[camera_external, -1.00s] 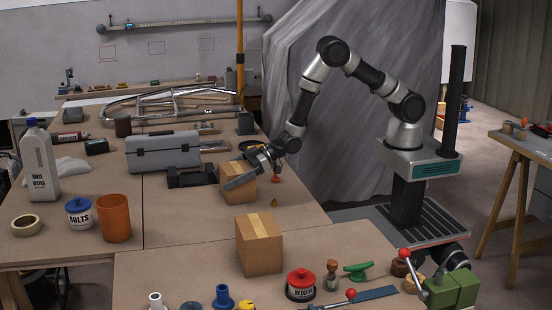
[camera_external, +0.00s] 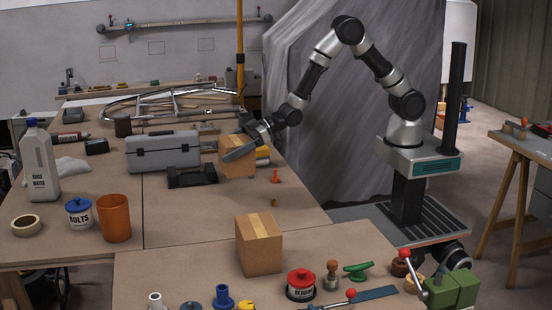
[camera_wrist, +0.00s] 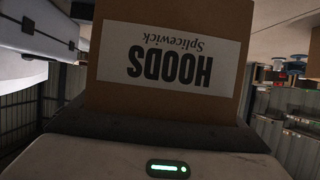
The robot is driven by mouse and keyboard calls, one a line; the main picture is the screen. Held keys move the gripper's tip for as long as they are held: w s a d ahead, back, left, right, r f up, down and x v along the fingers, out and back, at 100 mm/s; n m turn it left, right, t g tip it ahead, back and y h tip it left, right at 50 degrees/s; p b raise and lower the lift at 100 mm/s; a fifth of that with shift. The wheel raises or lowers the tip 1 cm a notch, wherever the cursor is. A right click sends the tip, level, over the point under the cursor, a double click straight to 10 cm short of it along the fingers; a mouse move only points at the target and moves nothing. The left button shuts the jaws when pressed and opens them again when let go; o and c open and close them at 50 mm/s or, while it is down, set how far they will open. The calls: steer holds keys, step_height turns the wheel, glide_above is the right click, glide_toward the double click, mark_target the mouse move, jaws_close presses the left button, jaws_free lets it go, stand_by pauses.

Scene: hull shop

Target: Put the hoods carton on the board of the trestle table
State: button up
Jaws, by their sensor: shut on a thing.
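The hoods carton (camera_external: 236,166) is a brown cardboard box above the long table, left of my arm in the external view. My gripper (camera_external: 243,150) is shut on it, with a grey finger across its near side. In the wrist view the carton (camera_wrist: 222,95) fills the upper middle, its white "HOODS Splicewick" label upside down. It appears raised off the tabletop. A trestle table (camera_external: 528,148) with wooden splayed legs stands at the far right; its board shows only in part.
A second carton (camera_external: 260,252) stands on the front table. A grey toolbox (camera_external: 163,152) and a black stand (camera_external: 192,177) are left of the held carton. Small orange and brown pieces lie nearby. A grey sheet hangs behind my arm. Small items sit on the trestle table.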

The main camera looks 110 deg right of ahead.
steer(key=s+a+f+n+g+y+b, duration=0.1)
steer(key=s+a+n+y+b, duration=0.2)
steer(key=a, duration=1.1)
steer(key=s+a+n+g+y+b, duration=0.15)
steer(key=s+a+n+y, duration=0.35)
steer(key=a, duration=0.9)
steer(key=s+a+r+n+g+y+b, duration=0.15)
steer(key=s+a+n+g+y, duration=0.35)
steer(key=s+a, duration=1.05)
steer(key=shift+g+h, duration=0.25)
steer(key=shift+h, duration=0.55)
steer(key=shift+a+f+b, duration=0.15)
steer(key=shift+f+b, duration=0.6)
steer(key=shift+f, duration=0.95)
steer(key=shift+a+f+b, duration=0.15)
steer(key=shift+f+b, duration=0.55)
steer(key=shift+f, duration=0.95)
steer(key=shift+a+f+b, duration=0.15)
steer(key=shift+f+b, duration=0.6)
steer(key=shift+f, duration=0.95)
steer(key=shift+f, duration=0.2)
steer(key=o, duration=0.9)
